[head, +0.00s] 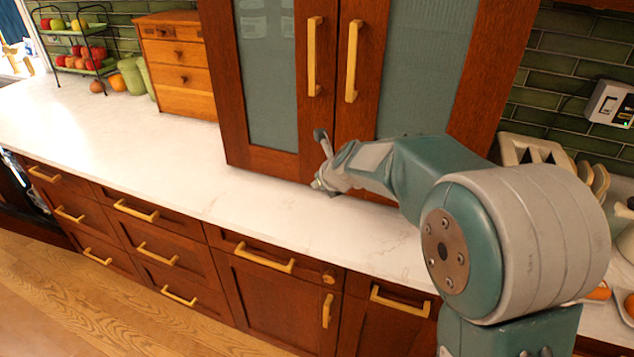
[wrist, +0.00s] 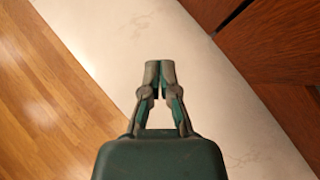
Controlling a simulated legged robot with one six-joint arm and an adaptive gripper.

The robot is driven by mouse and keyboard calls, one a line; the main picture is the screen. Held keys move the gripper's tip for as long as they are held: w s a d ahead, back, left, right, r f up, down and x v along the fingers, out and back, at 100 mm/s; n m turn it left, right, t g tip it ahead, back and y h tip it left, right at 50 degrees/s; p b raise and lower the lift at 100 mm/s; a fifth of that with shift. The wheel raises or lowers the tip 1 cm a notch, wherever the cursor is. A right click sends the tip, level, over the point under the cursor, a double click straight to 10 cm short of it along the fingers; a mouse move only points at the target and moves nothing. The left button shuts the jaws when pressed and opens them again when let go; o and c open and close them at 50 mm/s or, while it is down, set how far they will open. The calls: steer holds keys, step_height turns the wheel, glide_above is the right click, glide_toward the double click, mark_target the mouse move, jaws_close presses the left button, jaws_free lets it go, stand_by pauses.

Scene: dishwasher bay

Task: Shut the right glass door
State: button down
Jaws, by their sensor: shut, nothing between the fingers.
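The right glass door (head: 425,65) has a brown wooden frame, a grey-green ribbed glass pane and a long brass handle (head: 351,60) near its left edge. It stands beside the left glass door (head: 268,70). The two look close to flush, but I cannot tell whether the right door is fully shut. My gripper (head: 321,137) is in front of the lower part of the doors, near the line where they meet, below the handles. My arm hides the right door's lower part. In the wrist view my gripper (wrist: 160,72) is shut and empty, with the pale counter beneath it.
The white counter (head: 150,165) is clear to the left, with a small wooden drawer chest (head: 178,80) and a fruit rack (head: 75,45) behind. Brass-handled drawers line the front below. A toaster (head: 530,150) stands at the right, behind my arm.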

steer(key=s+a+r, duration=0.2)
steer(key=s+r, duration=0.4)
steer(key=r, duration=0.1)
steer(key=s+d+r+n+h, duration=0.1)
steer(key=s+d+r+n, duration=0.2)
steer(key=s+d+n, duration=0.85)
steer(key=s+d+f+n+g+h, duration=0.1)
steer(key=s+d+n+h, duration=0.1)
steer(key=s+d+n, duration=0.3)
steer(key=s+d+f+n+h, duration=0.1)
steer(key=s+d+n, duration=0.5)
steer(key=s+n, duration=0.6)
steer(key=shift+d+f+n+g+h, duration=0.15)
steer(key=shift+f+n+g+h, duration=0.25)
steer(key=shift+f, duration=0.35)
steer(key=shift+d, duration=0.1)
